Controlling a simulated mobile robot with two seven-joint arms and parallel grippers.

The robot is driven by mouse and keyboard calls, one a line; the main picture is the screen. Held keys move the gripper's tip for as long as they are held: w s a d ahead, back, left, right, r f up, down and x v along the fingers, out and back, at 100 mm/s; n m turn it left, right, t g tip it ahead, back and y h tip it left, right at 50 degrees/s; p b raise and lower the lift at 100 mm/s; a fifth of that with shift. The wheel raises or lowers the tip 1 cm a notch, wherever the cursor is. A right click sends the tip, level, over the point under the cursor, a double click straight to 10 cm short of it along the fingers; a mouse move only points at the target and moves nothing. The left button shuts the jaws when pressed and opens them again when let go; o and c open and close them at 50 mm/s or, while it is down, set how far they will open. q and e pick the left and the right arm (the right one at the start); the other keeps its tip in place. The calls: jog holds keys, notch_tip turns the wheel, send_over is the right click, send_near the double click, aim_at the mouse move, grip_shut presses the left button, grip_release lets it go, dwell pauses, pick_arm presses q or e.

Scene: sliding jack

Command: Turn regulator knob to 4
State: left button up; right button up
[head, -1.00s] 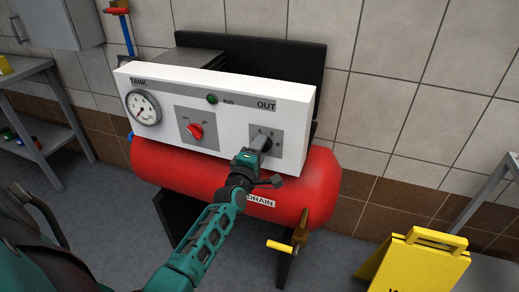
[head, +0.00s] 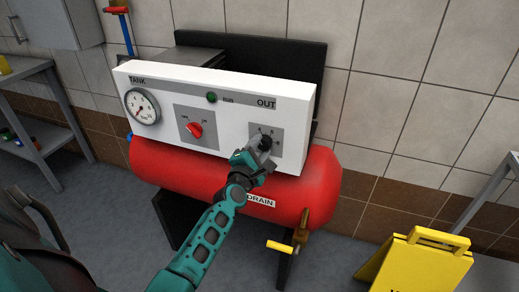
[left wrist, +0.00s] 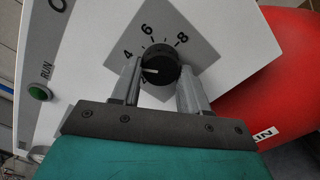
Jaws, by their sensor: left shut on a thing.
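The regulator knob (left wrist: 161,60) is round and black with a white pointer line, on a grey square plate (left wrist: 200,30) under the OUT label. In the left wrist view the marks 4, 6 and 8 show around it. The pointer is on the side of the 4, seemingly slightly below it; exact alignment is hard to tell. My left gripper (left wrist: 160,82) has one finger on each side of the knob and is shut on it. In the head view the left gripper (head: 260,152) partly covers the knob (head: 266,143). My right gripper is not in view.
The white panel (head: 230,110) also carries a gauge (head: 142,106), a red switch (head: 194,129) and a green RUN light (head: 212,97). The red tank (head: 170,170) lies right below. A yellow floor sign (head: 415,265) stands at the lower right.

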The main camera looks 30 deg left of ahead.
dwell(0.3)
pick_arm(q)
jog(key=o, duration=1.1)
jog(key=shift+c, duration=0.2)
jog(key=v, duration=1.3)
jog(key=shift+f, duration=0.1)
